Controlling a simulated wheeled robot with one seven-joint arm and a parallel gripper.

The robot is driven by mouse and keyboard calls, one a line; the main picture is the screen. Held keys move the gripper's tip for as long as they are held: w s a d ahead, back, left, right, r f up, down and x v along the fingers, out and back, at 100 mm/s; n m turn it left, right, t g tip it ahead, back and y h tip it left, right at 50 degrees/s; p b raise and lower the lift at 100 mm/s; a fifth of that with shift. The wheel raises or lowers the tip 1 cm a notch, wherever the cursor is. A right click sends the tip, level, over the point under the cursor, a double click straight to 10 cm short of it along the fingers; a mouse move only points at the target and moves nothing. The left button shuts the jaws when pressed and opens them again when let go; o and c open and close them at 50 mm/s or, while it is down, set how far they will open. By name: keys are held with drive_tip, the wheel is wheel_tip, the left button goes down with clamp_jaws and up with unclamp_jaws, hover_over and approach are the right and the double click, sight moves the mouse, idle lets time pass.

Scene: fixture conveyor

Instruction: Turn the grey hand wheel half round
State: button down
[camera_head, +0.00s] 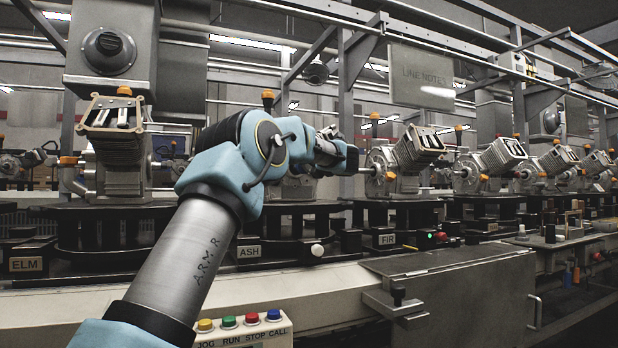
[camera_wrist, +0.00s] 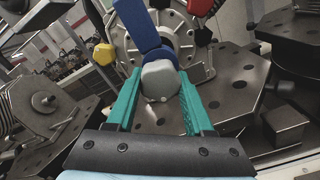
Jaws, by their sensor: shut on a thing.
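In the wrist view, my gripper (camera_wrist: 160,84) has its two teal fingers either side of a rounded grey knob (camera_wrist: 160,75) and is shut on it. A blue bar (camera_wrist: 147,28) runs up from the knob across the face of a round grey metal wheel or flange (camera_wrist: 181,32). I cannot tell how knob, bar and flange are joined. In the head view, my gripper (camera_head: 346,157) reaches right to the grey round face (camera_head: 377,172) of the unit above the FIR label. The knob does not show clearly there.
A red grip (camera_wrist: 202,7) and a yellow grip (camera_wrist: 104,54) stick out around the flange. Dark hexagonal plates (camera_wrist: 225,85) lie below. Similar motor units (camera_head: 496,158) line the conveyor to the right. A box with coloured buttons (camera_head: 243,328) stands in front.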

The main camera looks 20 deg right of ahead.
drive_tip(key=shift+f+n+b, duration=0.2)
drive_tip(key=shift+n+b, duration=1.05)
drive_tip(key=shift+n, duration=0.35)
drive_tip(key=shift+d, duration=0.1)
drive_tip(key=shift+c, duration=1.4)
unclamp_jaws()
drive_tip(key=shift+r, duration=0.15)
drive_tip(key=shift+s, duration=0.1)
drive_tip(key=s+d+b, duration=0.1)
drive_tip(key=s, duration=0.9)
drive_tip(key=shift+s+d, duration=0.15)
drive_tip(key=shift+s, duration=0.1)
